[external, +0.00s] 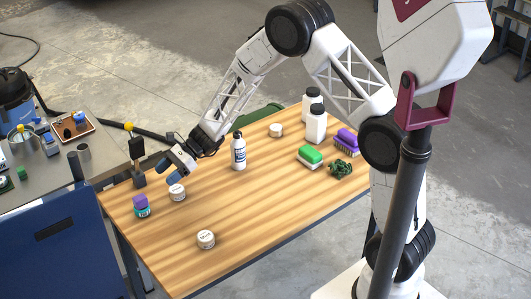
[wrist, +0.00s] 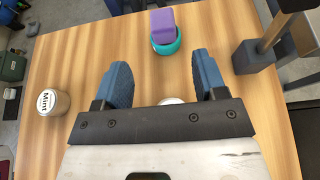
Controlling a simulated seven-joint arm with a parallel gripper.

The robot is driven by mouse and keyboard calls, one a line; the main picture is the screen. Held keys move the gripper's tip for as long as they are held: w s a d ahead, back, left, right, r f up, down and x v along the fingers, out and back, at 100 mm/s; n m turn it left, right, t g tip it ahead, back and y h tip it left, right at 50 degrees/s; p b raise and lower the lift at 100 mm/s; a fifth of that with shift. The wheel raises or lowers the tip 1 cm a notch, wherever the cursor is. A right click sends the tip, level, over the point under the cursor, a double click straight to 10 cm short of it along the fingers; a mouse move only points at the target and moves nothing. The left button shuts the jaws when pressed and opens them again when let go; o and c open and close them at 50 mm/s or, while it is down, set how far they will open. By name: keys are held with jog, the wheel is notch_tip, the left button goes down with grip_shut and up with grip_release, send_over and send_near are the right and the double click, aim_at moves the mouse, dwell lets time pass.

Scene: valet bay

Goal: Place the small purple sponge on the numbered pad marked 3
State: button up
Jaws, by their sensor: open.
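A small purple block (external: 140,201), which looks like the sponge, sits on top of a round teal thing (external: 142,213) near the left end of the wooden table. In the wrist view the purple block (wrist: 162,24) stands beyond my fingertips, on the teal ring-like thing (wrist: 167,44). My gripper (external: 168,172) is above the table, behind and right of the block, with its blue fingers apart and nothing between their tips. I cannot make out any numbered pad or a 3 in either view.
A white jar (external: 177,193) stands just below my gripper; another jar (external: 206,239) is nearer the front. A dark post (external: 137,165) stands at the table's left edge. A bottle (external: 238,153), green sponge (external: 310,155) and purple brush (external: 346,142) are further right.

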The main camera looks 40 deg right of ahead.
jog(key=s+d+r+n+g+h, duration=0.1)
jog(key=s+d+r+n+h, duration=0.3)
jog(key=s+d+r, duration=0.45)
jog(key=s+d+r+n+h, duration=0.2)
jog(key=s+d+r+n, duration=0.4)
jog(key=s+r, duration=0.5)
jog(key=s+d+r+n+t+h, duration=0.1)
jog(key=s+d+r+n+h, duration=0.2)
jog(key=s+d, duration=0.5)
jog(key=s+d+r+n+t+h, duration=0.2)
jog(key=s+d+r+n+h, duration=0.2)
jog(key=s+d, duration=0.4)
jog(key=s+r, duration=0.1)
jog(key=s, duration=0.5)
jog(key=shift+s+d+r+n+t+h, duration=0.15)
jog(key=shift+s+d+n+t+h, duration=0.15)
jog(key=shift+s, duration=0.1)
